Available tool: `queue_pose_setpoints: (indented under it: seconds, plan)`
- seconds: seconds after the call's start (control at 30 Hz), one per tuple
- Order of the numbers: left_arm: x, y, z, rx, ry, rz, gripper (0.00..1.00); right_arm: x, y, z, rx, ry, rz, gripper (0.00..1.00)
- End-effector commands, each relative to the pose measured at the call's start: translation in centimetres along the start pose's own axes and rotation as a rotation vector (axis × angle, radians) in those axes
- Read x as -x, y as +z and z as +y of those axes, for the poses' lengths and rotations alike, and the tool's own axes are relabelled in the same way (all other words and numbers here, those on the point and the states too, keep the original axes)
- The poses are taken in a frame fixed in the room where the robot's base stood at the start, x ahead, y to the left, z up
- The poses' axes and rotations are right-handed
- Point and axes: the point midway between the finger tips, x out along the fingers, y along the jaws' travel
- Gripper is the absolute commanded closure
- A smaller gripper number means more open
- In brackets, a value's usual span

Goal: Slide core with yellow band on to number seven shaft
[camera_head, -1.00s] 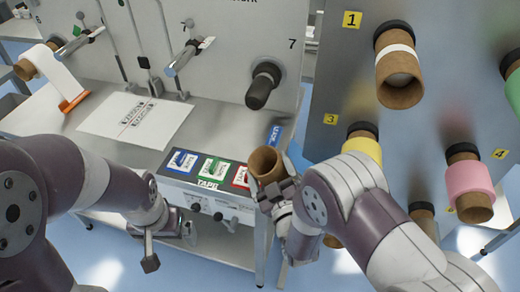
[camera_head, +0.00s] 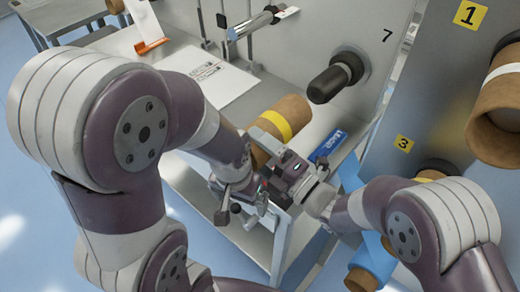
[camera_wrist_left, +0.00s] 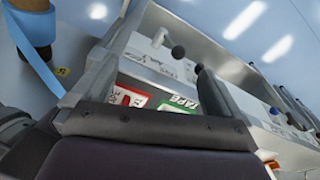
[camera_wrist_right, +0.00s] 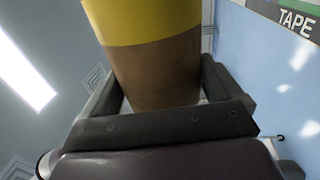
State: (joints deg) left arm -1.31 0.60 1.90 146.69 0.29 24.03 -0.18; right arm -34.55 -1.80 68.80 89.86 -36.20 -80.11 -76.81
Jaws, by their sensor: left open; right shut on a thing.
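The brown core with the yellow band (camera_head: 290,110) lies tilted in the head view, its far end pointing up and right. My right gripper (camera_head: 282,168) is shut on its near end, as the right wrist view (camera_wrist_right: 155,85) also shows. The number seven shaft (camera_head: 335,80), a black-tipped peg on the grey panel, stands bare, above and right of the core. The core is apart from it. My left gripper (camera_head: 237,203) is close beside the right one, below the core. It is open and empty in the left wrist view (camera_wrist_left: 150,85).
A rack panel at the right carries other cores, including a white-banded one (camera_head: 496,115) and a blue one (camera_head: 372,262). A blue label (camera_head: 328,146) lies on the table edge, right of the core. A white sheet (camera_head: 215,78) lies farther back on the table.

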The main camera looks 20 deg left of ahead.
Motion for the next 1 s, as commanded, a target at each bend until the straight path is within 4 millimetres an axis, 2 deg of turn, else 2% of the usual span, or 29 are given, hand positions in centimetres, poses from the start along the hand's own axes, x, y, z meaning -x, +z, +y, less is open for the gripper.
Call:
queue_pose_setpoints:
  seconds: [0.03, 0.3, 0.5, 1.0]
  plan:
    - [-0.7, 0.1, 0.0, 0.000, 0.000, 0.000, 0.00, 0.3, 0.1, -0.3, 0.002, 0.005, 0.000, 0.44]
    - [-2.0, 0.2, 0.0, 0.000, 0.000, 0.000, 0.00, 0.3, 3.4, -0.3, 0.002, 0.004, -0.001, 0.44]
    - [-2.6, 0.3, 0.0, 0.000, 0.000, 0.000, 0.00, 0.3, 5.1, -0.2, 0.000, 0.005, -0.001, 0.44]
    - [-2.7, 0.3, 0.0, 0.000, 0.000, 0.000, 0.00, 0.2, 5.6, 0.0, 0.000, 0.003, 0.001, 0.44]
